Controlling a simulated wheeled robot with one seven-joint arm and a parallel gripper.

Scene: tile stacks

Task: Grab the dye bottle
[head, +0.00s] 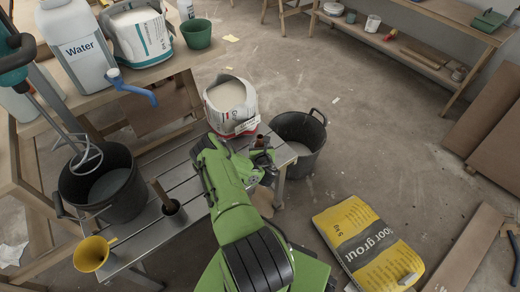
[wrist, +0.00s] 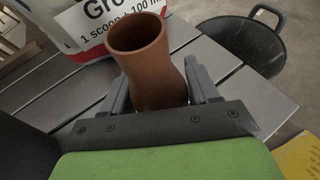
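The dye bottle appears to be the reddish-brown, open-topped vessel (wrist: 158,78) in the wrist view. It stands upright at the slatted metal bench's edge and has a narrow waist. It also shows small in the head view (head: 259,141). My gripper (wrist: 158,85) has one grey finger on each side of it, both very close to its wall. Whether the fingers press on it or leave a small gap cannot be made out. The vessel's lower part is hidden behind the gripper's body.
A white bag (head: 230,104) stands just behind the vessel. A black bucket (head: 301,142) is on the floor to the right. A yellow grout bag (head: 368,245) lies on the floor.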

